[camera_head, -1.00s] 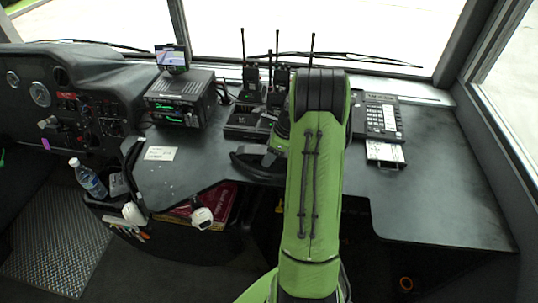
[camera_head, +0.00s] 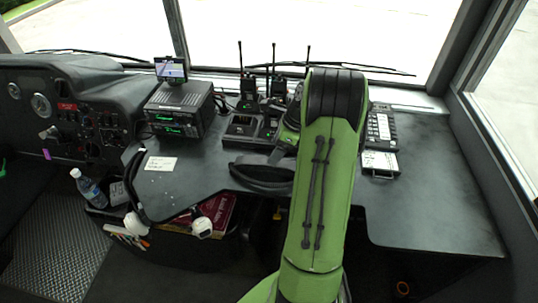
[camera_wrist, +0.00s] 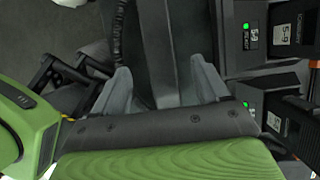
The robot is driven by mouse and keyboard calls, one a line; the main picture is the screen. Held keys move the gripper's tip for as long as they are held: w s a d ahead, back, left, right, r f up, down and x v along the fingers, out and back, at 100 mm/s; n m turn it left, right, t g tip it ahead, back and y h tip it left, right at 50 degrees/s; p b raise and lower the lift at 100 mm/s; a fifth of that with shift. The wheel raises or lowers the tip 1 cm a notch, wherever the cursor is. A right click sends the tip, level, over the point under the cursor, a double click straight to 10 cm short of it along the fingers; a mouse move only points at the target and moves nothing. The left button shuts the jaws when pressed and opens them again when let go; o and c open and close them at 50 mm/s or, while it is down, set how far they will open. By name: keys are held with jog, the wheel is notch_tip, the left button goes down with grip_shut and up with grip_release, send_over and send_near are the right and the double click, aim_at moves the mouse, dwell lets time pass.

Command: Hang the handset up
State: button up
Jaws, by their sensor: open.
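My gripper (camera_wrist: 160,66) is open in the wrist view, its two grey fingers apart. A long dark object (camera_wrist: 168,35), which looks like the handset, lies between and beyond them; I cannot tell whether either finger touches it. A black coiled cord (camera_wrist: 118,30) runs to its left. In the head view a black curved piece (camera_head: 262,175), possibly the handset, lies at the desk's front edge, partly behind my arm. My gripper is mostly hidden there by the green arm. A desk phone (camera_head: 382,126) with keys stands right of the arm, its left part hidden.
A charger dock (camera_head: 243,130) stands just beyond my gripper; chargers with green lights (camera_wrist: 245,30) are close on its right in the wrist view. Upright radios (camera_head: 249,85) stand behind. A radio stack (camera_head: 180,108) is to the left. The right desk (camera_head: 440,190) is clear.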

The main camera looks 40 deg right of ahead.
jog(key=s+a+r+n+h, duration=0.1)
jog(key=s+a+r+n, duration=0.1)
jog(key=a+r+n, duration=0.7)
jog(key=s+a+r+n+h, duration=0.1)
jog(key=s+a+r+n, duration=0.1)
jog(key=a+r+n, duration=0.7)
jog(key=s+a+f+n+t, duration=0.1)
jog(key=s+a+n+t, duration=0.1)
jog(key=s+a+n, duration=0.8)
jog(key=s+p, duration=0.1)
jog(key=s, duration=0.2)
jog(key=shift+s+f+h, duration=0.2)
jog(key=shift+s+h, duration=0.1)
jog(key=shift+h, duration=0.1)
jog(key=shift+r, duration=0.1)
